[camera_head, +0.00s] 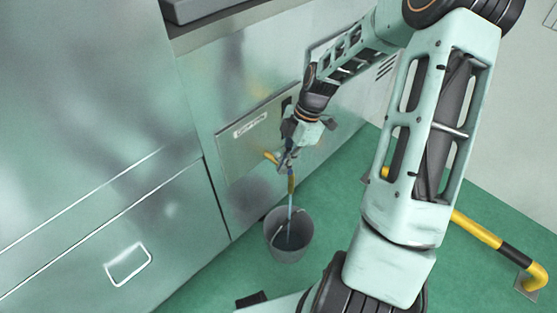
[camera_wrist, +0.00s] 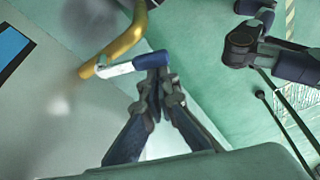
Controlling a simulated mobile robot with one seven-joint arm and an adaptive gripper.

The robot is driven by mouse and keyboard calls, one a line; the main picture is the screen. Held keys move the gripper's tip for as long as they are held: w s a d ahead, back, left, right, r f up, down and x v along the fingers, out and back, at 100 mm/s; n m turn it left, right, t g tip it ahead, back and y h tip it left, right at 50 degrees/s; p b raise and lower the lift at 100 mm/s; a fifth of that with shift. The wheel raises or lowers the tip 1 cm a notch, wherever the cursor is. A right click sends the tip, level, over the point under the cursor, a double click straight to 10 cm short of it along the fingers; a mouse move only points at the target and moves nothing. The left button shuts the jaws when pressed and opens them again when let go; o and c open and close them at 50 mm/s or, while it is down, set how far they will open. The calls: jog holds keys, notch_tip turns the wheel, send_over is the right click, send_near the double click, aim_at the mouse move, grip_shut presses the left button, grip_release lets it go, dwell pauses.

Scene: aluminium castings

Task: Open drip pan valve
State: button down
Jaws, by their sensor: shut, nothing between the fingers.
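The drip pan valve is on a yellow pipe low on the machine front; the pipe (camera_wrist: 122,44) curves across the wrist view. The valve's lever (camera_wrist: 118,70) has a pale metal end at the pipe and a blue grip. My gripper (camera_wrist: 158,76) has its fingertips together, right at the free end of the blue grip; contact is likely but not certain. In the head view my gripper (camera_head: 286,160) is beside the yellow pipe (camera_head: 270,157) and hides most of the valve. A thin blue streak, like running liquid, drops below it into a grey bucket (camera_head: 273,241).
A labelled panel (camera_head: 235,150) on the machine front is behind my gripper. The bucket stands on the green floor (camera_head: 215,275) close to the machine. A yellow and black guard rail (camera_head: 478,230) is at the right. The floor left of the bucket is clear.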

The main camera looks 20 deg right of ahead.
jog(key=shift+s, duration=0.1)
jog(key=shift+s+d+p, duration=0.2)
jog(key=shift+s+p, duration=0.1)
jog(key=shift+s, duration=0.4)
